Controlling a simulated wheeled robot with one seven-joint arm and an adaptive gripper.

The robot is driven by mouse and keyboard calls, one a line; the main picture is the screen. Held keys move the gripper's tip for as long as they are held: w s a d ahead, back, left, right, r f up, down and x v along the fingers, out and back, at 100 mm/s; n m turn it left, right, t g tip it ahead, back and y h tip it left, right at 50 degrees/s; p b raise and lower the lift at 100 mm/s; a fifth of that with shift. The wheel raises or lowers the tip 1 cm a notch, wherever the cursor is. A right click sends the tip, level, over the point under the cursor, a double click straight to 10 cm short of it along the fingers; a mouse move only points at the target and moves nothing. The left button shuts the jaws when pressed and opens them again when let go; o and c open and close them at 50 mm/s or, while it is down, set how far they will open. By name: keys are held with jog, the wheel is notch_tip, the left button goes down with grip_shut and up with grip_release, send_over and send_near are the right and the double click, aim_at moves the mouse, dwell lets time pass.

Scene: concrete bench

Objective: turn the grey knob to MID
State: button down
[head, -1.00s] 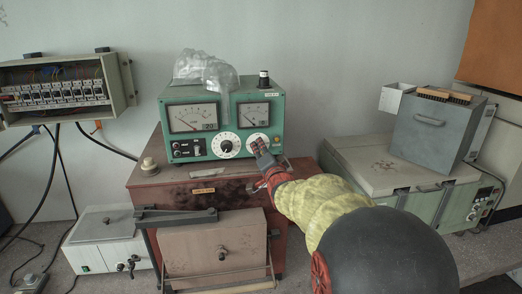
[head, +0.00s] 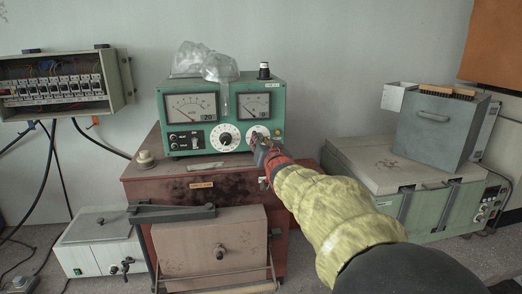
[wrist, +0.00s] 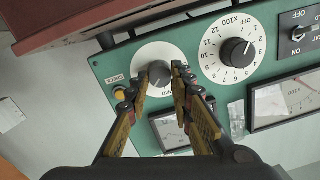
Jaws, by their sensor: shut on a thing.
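The grey knob (wrist: 159,73) sits at the centre of a round white dial plate (wrist: 157,54) on the green instrument's front panel. In the wrist view my gripper (wrist: 161,82) has one finger on each side of the knob and is shut on it. Part of the lettering on the plate shows beside the knob, between the fingers; I cannot clearly read where the knob points. In the head view my gripper (head: 263,149) covers most of this knob at the lower right of the green instrument (head: 218,101).
A larger black numbered knob (wrist: 235,51) is beside the grey one, with an orange CHECK button (wrist: 119,95) on the other side. Meters and a toggle switch (wrist: 298,33) share the panel. A plastic bag (head: 219,65) drapes over the instrument's top.

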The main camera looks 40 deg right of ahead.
jog(key=n+b, duration=0.5)
jog(key=shift+f+b, duration=0.2)
jog(key=shift+b, duration=0.15)
jog(key=n+b, duration=0.4)
jog(key=shift+w+a+r, duration=0.1)
jog(key=shift+r+g+h, duration=0.1)
jog(key=shift+g+h, duration=0.2)
jog(key=shift+h, duration=0.1)
jog(key=c, duration=1.6)
grip_release()
jog(key=shift+o, duration=0.2)
jog(key=v, duration=1.2)
